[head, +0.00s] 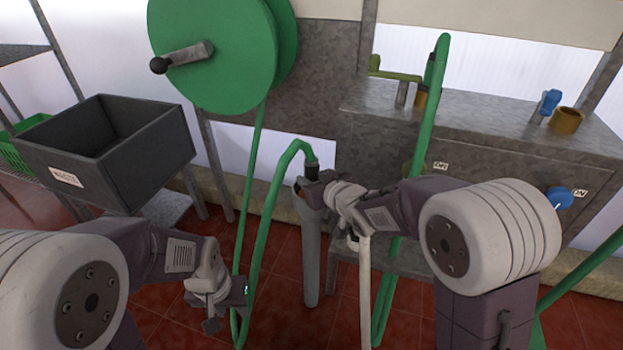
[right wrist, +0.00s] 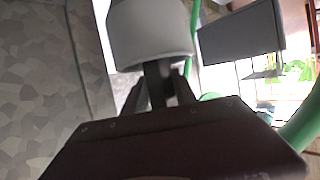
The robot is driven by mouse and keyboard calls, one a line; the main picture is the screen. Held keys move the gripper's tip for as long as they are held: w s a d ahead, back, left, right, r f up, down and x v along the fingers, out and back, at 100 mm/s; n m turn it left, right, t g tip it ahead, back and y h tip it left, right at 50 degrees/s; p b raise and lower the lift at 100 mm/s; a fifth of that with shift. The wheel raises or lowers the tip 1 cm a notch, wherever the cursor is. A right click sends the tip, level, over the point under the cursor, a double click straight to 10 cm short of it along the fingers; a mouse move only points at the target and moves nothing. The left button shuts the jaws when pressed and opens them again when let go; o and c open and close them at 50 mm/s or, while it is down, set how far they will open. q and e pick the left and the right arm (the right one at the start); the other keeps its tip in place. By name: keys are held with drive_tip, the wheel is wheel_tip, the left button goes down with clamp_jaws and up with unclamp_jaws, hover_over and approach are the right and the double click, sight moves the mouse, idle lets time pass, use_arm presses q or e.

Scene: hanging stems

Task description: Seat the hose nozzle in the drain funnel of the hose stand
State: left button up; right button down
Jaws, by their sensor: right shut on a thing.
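The hose nozzle (head: 311,165) is a short dark piece at the end of the green hose (head: 262,225), which arches over and points down. My right gripper (head: 306,190) is shut on the nozzle at the top of a grey upright post (head: 311,260). In the right wrist view a dark stem (right wrist: 158,85) sits between the fingers, against a pale grey round part (right wrist: 150,40). I cannot tell whether the nozzle is inside the funnel or only lined up with it; the gripper hides the join. My left gripper (head: 238,292) is low beside the hanging hose; its jaws are unclear.
A grey bench (head: 460,125) with blue valve handles (head: 559,198) stands at the right. A white pipe (head: 365,290) stands below my right forearm.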

drive_tip(key=shift+f+b, duration=0.3)
idle(0.5)
drive_tip(key=c, duration=0.9)
unclamp_jaws()
drive_tip(key=p+v, duration=0.4)
drive_tip(key=v, duration=0.5)
drive_tip(key=shift+d, duration=0.1)
